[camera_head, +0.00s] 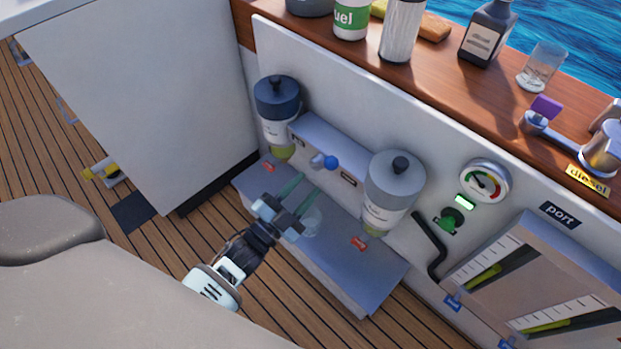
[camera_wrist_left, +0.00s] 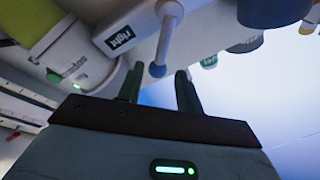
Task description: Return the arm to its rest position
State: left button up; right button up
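My left gripper (camera_head: 301,194) reaches in from the lower left, in front of the hatch panel. Its two green fingers are apart with nothing between them. A lever with a blue knob (camera_head: 331,162) is on the panel just beyond the fingertips. In the left wrist view the fingers (camera_wrist_left: 159,88) also stand apart, and the blue-grey knob (camera_wrist_left: 157,70) appears between and beyond them; I cannot tell whether they touch it. My right gripper is not in view.
Two filters, dark-topped (camera_head: 278,110) and grey (camera_head: 392,190), flank the lever above a grey ledge (camera_head: 350,265). A clear cup (camera_head: 312,222) is close to my gripper. A gauge (camera_head: 485,182) and bent black handle (camera_head: 430,245) are right. Bottles line the wooden shelf (camera_head: 450,70).

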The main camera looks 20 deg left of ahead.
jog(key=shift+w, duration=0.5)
